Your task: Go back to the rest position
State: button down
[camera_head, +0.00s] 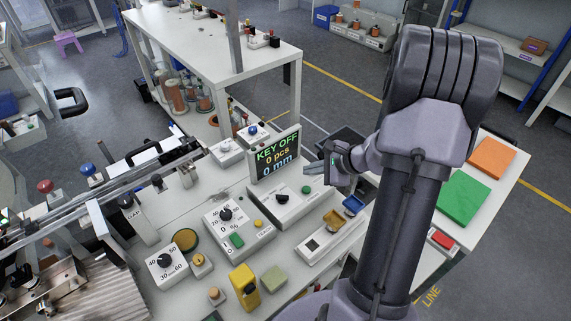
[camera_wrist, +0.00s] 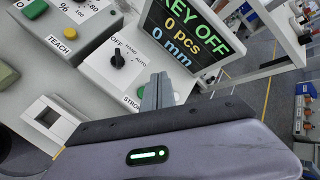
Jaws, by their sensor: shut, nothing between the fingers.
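My gripper (camera_head: 314,168) is held above the white bench, just right of the display (camera_head: 275,156). In the wrist view its fingers (camera_wrist: 157,88) are together with nothing between them. They point towards the selector box with the black knob (camera_wrist: 117,58) marked OFF, HAND, AUTO, and hide part of it and its green button. The display reads KEY OFF, 0 pcs, 0 mm; it also shows in the wrist view (camera_wrist: 190,30). My arm covers much of the right side of the head view.
Green (camera_head: 463,197) and orange (camera_head: 491,158) blocks lie on the right-hand table. A tall white table (camera_head: 200,40) stands behind.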

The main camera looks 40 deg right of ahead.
jog(key=s+a+r+n+g+y, duration=0.1)
jog(key=a+r+n, duration=0.5)
jog(key=a, duration=0.5)
jog(key=s+a+r+n+g+y, duration=0.15)
jog(key=a+r+n, duration=0.25)
jog(key=a+r, duration=0.55)
jog(key=s+a+r+n+h, duration=0.3)
jog(key=s+a+n, duration=0.6)
jog(key=s, duration=0.5)
jog(key=shift+s+a+r, duration=0.15)
jog(key=shift+a+r, duration=0.35)
jog(key=shift+a, duration=0.15)
